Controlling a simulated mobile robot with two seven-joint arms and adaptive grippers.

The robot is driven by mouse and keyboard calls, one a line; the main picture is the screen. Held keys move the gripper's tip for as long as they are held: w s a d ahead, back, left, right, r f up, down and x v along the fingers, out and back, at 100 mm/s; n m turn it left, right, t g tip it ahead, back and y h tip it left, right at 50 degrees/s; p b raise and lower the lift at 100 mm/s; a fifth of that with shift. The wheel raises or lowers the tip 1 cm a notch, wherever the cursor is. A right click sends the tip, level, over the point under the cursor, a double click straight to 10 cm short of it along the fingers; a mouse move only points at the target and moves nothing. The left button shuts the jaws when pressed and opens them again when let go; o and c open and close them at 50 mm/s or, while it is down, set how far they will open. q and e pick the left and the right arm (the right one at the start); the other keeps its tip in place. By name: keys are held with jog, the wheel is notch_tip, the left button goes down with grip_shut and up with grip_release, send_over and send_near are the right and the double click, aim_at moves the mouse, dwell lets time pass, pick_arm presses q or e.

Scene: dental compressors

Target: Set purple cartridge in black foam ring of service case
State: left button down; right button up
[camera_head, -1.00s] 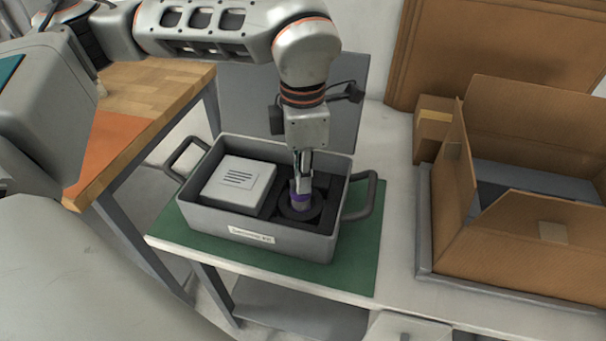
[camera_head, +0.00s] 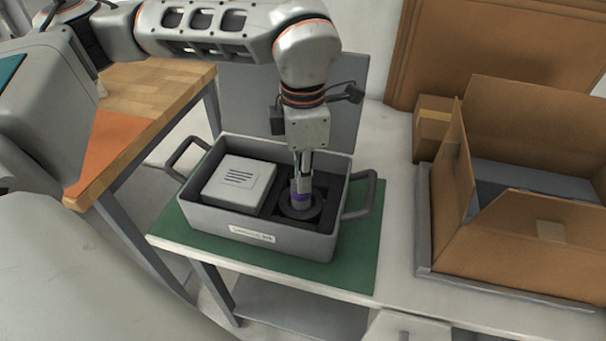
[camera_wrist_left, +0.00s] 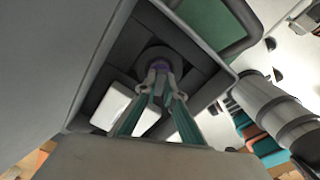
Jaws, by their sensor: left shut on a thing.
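The purple cartridge (camera_head: 301,201) stands upright at the black foam ring (camera_head: 312,213) in the right part of the grey service case (camera_head: 285,245). My left gripper (camera_head: 301,182) reaches straight down into the case and is shut on the cartridge's upper part. In the left wrist view the gripper (camera_wrist_left: 160,82) points at the round black ring (camera_wrist_left: 150,55), with a little purple showing between the fingertips. The fingers hide much of the cartridge, and I cannot tell how deep it sits in the ring. My right gripper is not in view.
A white box with dark slots (camera_head: 238,183) fills the case's left part. The case stands on a green mat (camera_head: 358,245) with its lid (camera_head: 240,95) upright behind. An open cardboard box (camera_head: 520,235) stands to the right, with clear white tabletop (camera_head: 400,200) between.

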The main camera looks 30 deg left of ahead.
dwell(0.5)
pick_arm(q)
jog(key=shift+f, duration=0.6)
dwell(0.4)
jog(key=c, duration=2.4)
grip_release()
